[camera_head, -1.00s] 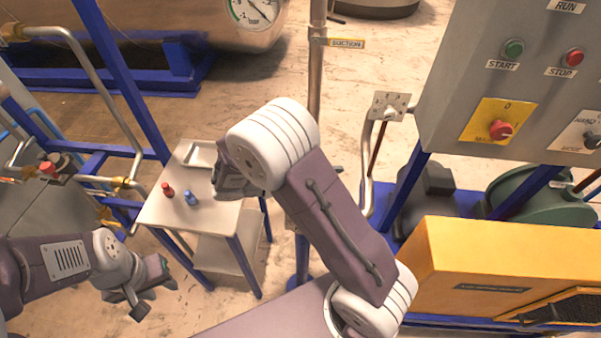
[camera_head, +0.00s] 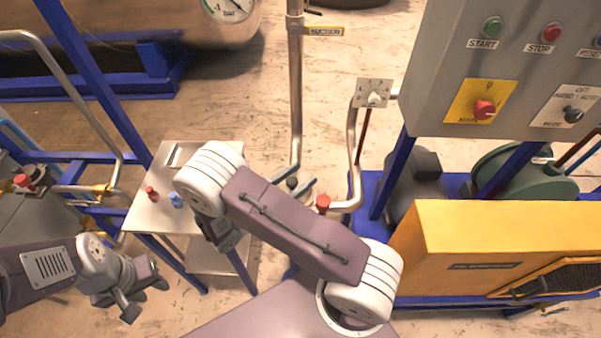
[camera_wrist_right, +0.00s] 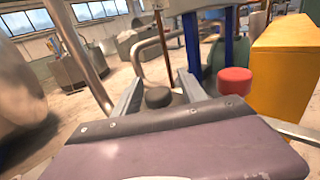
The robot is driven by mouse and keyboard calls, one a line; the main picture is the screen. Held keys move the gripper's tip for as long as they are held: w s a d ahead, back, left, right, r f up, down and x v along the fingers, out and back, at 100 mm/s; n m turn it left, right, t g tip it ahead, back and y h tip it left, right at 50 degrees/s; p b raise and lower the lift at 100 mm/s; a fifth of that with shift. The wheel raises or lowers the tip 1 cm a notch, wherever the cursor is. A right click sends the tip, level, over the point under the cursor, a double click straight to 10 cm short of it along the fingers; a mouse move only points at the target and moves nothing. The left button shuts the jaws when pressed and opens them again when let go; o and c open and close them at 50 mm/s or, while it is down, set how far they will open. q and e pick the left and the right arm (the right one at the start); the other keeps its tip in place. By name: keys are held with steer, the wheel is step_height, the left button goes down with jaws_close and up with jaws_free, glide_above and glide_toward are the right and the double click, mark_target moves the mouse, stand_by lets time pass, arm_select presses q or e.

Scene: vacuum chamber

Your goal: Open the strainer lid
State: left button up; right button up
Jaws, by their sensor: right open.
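A dark round knob (camera_head: 292,183) and a red cap (camera_head: 323,202) sit at the pipework behind my right forearm in the head view. Which one belongs to the strainer lid I cannot tell; the body below is mostly hidden. In the right wrist view the dark knob (camera_wrist_right: 158,97) shows between the fingers and beyond them, with the red cap (camera_wrist_right: 234,81) to the right. My right gripper (camera_wrist_right: 160,86) is open and empty, apart from both. In the head view it (camera_head: 222,236) hangs beside the small table. My left gripper (camera_head: 143,297) is open and empty at lower left.
A small metal table (camera_head: 150,212) carries a red piece (camera_head: 151,193) and a blue piece (camera_head: 175,200). A vertical pipe (camera_head: 296,100) and a bent pipe (camera_head: 354,150) rise by the knobs. A yellow box (camera_head: 470,240) and a grey control panel (camera_head: 440,70) stand at right.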

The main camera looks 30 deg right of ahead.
steer(key=shift+w+d, duration=0.1)
steer(key=shift+d, duration=0.15)
steer(key=shift+w+a+f, duration=0.1)
steer(key=shift+w, duration=0.05)
jaws_close()
stand_by(1.1)
